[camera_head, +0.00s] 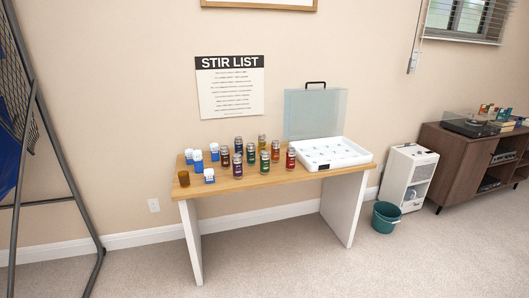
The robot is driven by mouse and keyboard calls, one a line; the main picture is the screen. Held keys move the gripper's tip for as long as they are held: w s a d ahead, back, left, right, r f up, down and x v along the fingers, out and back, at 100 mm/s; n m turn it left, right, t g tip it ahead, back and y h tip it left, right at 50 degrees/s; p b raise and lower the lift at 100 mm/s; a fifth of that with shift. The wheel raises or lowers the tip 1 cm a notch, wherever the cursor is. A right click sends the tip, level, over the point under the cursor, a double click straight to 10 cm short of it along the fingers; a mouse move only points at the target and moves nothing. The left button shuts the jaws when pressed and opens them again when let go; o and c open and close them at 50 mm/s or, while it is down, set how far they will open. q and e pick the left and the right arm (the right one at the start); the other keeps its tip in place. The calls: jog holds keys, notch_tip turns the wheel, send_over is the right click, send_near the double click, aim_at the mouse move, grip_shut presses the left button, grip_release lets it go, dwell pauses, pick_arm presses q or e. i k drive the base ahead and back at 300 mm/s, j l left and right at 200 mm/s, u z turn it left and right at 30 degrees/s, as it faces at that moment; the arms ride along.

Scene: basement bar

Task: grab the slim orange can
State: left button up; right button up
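A wooden-topped table (228,183) stands against the wall. A group of small cans with silvery tops stands on its middle, in several colours. A yellow-orange can (262,143) stands at the back of the group, partly hidden by the cans in front. A red can (291,158) stands at the right end, beside the white tray. The cans are too small for me to tell which is the slim orange one. Neither of my grippers is in view.
An amber cup (184,178) and several blue-and-white containers (198,161) stand left of the cans. A white tray (366,157) with a raised clear lid (300,105) takes the table's right end. A teal bin (385,218) stands on the floor. Carpet before the table is clear.

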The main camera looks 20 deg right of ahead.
aim_at(276, 143)
jog(key=i+l, duration=0.75)
jog(key=l, duration=0.1)
